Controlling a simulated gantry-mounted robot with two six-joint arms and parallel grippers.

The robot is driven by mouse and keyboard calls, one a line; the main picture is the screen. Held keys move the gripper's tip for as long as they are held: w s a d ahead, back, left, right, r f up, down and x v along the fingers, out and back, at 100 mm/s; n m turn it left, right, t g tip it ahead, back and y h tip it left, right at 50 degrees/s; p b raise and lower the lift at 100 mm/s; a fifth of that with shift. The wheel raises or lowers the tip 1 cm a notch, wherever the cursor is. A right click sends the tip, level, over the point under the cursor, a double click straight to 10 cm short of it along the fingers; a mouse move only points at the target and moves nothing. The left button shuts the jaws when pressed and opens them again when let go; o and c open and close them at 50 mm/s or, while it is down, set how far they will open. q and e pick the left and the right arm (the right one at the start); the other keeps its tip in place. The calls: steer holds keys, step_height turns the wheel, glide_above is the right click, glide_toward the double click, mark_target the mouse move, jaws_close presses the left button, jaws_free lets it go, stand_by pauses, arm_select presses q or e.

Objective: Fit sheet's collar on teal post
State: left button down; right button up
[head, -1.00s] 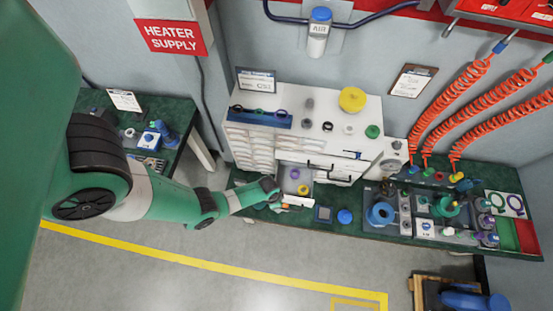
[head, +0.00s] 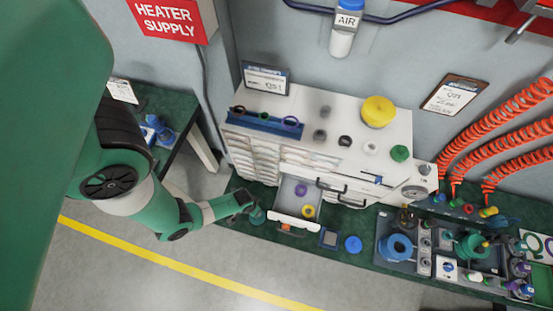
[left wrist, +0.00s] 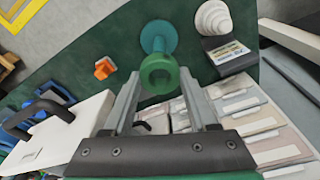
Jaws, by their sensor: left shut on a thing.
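My left gripper (left wrist: 160,92) is shut on a green collar (left wrist: 160,74), held at its fingertips. The teal post (left wrist: 157,36) stands on its round base on the bench, straight beyond the collar in the left wrist view. I cannot tell whether the collar is in front of the post's tip or around it. In the head view my left gripper (head: 246,199) is left of the open drawer, beside the teal post (head: 257,215), which is partly hidden. A sheet on a clipboard (head: 453,95) hangs on the wall; its writing is too small to read surely. My right gripper is out of view.
The open drawer (head: 281,206) holds a purple collar (head: 301,190) and a yellow collar (head: 308,211). An orange part (left wrist: 104,68) lies left of the post in the left wrist view. A white stepped cone (left wrist: 213,20) and a dark card stand (left wrist: 226,54) are close on the right.

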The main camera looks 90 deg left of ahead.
arm_select(q)
steer(key=shift+w+a, duration=0.15)
steer(key=shift+a, duration=0.2)
steer(key=shift+d+f, duration=0.1)
steer(key=shift+d, duration=0.15)
steer(key=shift+d+f, duration=0.1)
steer(key=shift+f, duration=0.1)
steer(key=shift+f+b, duration=1.8)
steer(key=shift+b, duration=0.2)
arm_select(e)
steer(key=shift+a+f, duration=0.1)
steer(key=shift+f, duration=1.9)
arm_select(q)
steer(key=shift+f+b, duration=1.75)
steer(key=shift+f, duration=0.2)
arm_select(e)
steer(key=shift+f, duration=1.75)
arm_select(q)
steer(key=shift+c, duration=0.6)
jaws_free()
step_height(320, 180, up, 7)
steer(key=p, duration=0.7)
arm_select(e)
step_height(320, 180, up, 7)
